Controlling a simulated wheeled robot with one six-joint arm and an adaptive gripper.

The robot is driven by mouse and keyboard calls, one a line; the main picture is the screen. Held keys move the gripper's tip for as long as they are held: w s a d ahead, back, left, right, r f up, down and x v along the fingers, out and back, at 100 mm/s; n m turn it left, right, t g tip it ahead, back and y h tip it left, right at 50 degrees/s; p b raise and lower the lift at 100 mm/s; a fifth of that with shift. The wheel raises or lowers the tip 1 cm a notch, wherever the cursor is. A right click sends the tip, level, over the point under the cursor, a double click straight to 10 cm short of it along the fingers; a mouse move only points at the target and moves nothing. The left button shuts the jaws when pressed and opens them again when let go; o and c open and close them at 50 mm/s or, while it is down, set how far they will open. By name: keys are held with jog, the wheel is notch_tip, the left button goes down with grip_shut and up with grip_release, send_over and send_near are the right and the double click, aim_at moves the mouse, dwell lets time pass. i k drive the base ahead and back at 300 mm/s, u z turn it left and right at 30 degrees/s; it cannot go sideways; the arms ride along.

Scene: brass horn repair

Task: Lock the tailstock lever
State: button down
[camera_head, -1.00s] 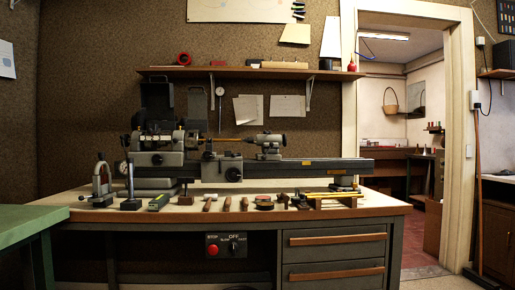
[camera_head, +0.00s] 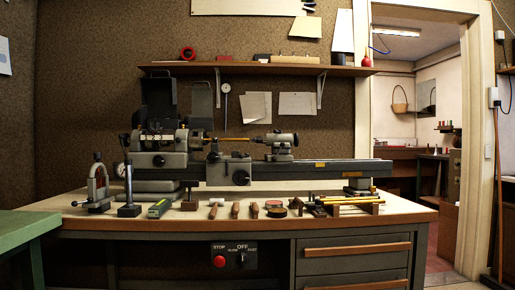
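A small lathe (camera_head: 338,172) stands on the workbench in the middle of the view. Its headstock (camera_head: 157,150) is at the left end of the bed. Its tailstock (camera_head: 281,146) sits on the bed right of the middle, with a brass-coloured rod (camera_head: 235,139) reaching towards it from the left. The tailstock lever is too small to make out, so I cannot tell its position. My gripper is not in view.
The workbench (camera_head: 409,209) holds several hand tools, a magnet-base gauge (camera_head: 129,192) and a clamp-like stand (camera_head: 98,187) along its front. A green table (camera_head: 25,225) is at the left. A control panel (camera_head: 233,257) and drawers (camera_head: 356,247) are below. A doorway opens at the right.

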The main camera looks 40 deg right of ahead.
aim_at(282, 144)
jog(key=z, duration=0.45)
jog(key=i, duration=0.85)
jog(key=z, duration=0.85)
